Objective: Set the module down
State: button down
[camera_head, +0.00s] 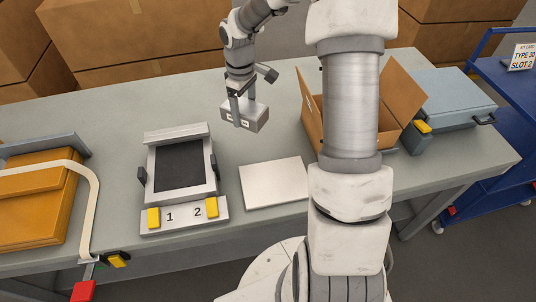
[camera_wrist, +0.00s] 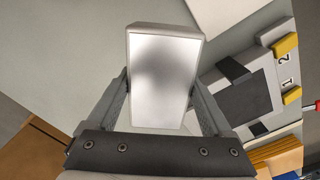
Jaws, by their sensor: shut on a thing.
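A grey box-shaped module (camera_head: 256,118) with small labels on its front face is held in my gripper (camera_head: 240,108). It appears above the table behind the white plate; the head view does not show clearly whether it touches the table. In the wrist view the module (camera_wrist: 163,75) shows its pale, smooth top between the two fingers of my gripper (camera_wrist: 158,95). A duct fixture (camera_head: 152,190) with a dark recessed panel stands on the table, left of the module. Its front strip bears the numbers 1 and 2 and two yellow tabs.
A white plate (camera_head: 274,184) lies on the grey table (camera_head: 105,120), right of the fixture. An open cardboard box (camera_head: 312,118) stands right of the module. Orange folders (camera_head: 35,205) lie at the left. A blue cart (camera_head: 505,105) with a card reading "TYPE 30 SLOT 2" stands at the right.

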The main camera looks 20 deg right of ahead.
aim_at(262, 134)
jog(key=w+d+f+n, duration=0.1)
jog(key=w+d+n, duration=0.1)
jog(key=d+n, duration=0.5)
jog(key=shift+n, duration=0.7)
jog(key=f, duration=0.6)
jog(key=a+f, duration=0.1)
jog(key=f, duration=0.2)
jog(key=shift+s+a+f+p, duration=0.1)
jog(key=shift+f+p, duration=0.2)
jog(key=shift+f, duration=0.05)
jog(key=shift+f, duration=0.15)
grip_release()
notch_tip(262, 134, up, 12)
jog(key=shift+s+r, duration=0.1)
jog(key=shift+r, duration=0.1)
